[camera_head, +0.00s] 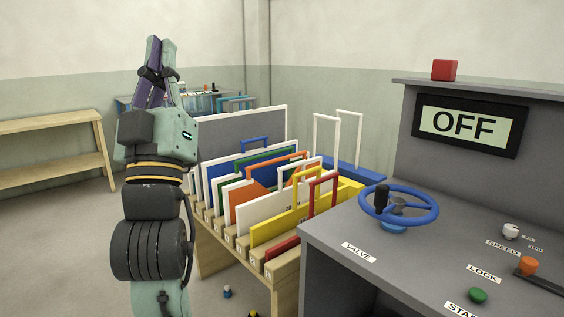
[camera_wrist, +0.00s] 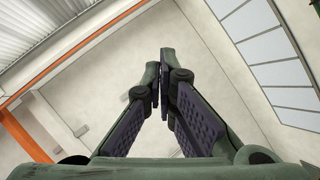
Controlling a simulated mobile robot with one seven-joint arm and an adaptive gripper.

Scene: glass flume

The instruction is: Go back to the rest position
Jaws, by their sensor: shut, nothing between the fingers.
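My gripper (camera_head: 161,52) stands at the top of my raised arm, left of centre in the head view, and points straight up. Its fingers are shut with nothing between them. In the wrist view the two fingers (camera_wrist: 160,82) meet at their tips, with the bare ceiling and upper walls behind them. The gripper is above and to the left of the rack of panels, apart from everything. My arm hides part of the floor and the back table.
A wooden rack of coloured panels (camera_head: 206,218) stands right of my arm. A grey console (camera_head: 420,268) with a blue handwheel (camera_head: 428,216), knobs and an OFF display (camera_head: 466,123) is at the right. A wooden bench (camera_head: 50,128) stands far left. Small pegs (camera_head: 227,292) lie on the floor.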

